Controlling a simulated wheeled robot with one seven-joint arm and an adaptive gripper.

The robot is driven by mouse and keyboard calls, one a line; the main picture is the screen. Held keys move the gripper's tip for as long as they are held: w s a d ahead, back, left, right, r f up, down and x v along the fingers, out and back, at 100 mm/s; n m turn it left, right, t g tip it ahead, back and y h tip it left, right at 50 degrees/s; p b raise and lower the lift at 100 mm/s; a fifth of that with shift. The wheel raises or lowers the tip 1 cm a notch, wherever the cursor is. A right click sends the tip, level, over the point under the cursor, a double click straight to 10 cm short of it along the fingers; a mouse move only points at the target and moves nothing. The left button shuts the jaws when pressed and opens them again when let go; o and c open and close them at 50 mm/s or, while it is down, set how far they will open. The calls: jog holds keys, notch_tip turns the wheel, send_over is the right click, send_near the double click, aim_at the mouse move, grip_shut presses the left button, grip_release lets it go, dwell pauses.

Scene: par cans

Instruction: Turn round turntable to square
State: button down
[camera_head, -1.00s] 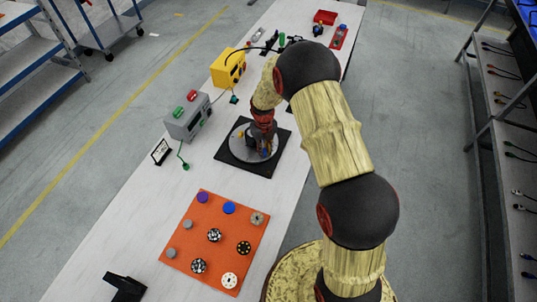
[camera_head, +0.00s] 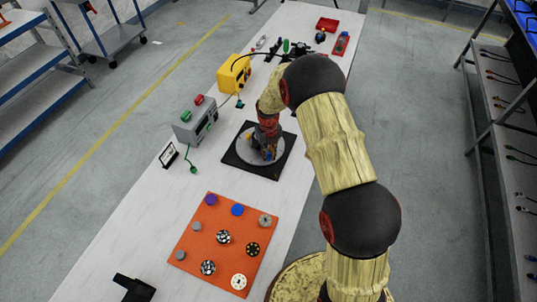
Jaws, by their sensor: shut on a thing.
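The round turntable (camera_head: 246,153) is a grey disc on a black square base (camera_head: 233,158), on the white table in the middle of the head view. My gripper (camera_head: 266,150) is over the disc, pointing down, and is shut on a small part on the turntable. That part is mostly hidden by my gripper. Small yellow and blue pieces show at the disc beside my fingers. I cannot make out a square mark on the turntable.
An orange board (camera_head: 195,243) with several round pieces lies nearer. A grey box (camera_head: 195,122) with red and green blocks and a small framed card (camera_head: 168,155) stand left. A yellow box (camera_head: 233,73) stands behind. A red tray (camera_head: 327,25) is far back.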

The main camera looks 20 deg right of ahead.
jog(key=c, duration=1.7)
grip_release()
notch_tip(320, 180, up, 12)
jog(key=shift+f, duration=0.1)
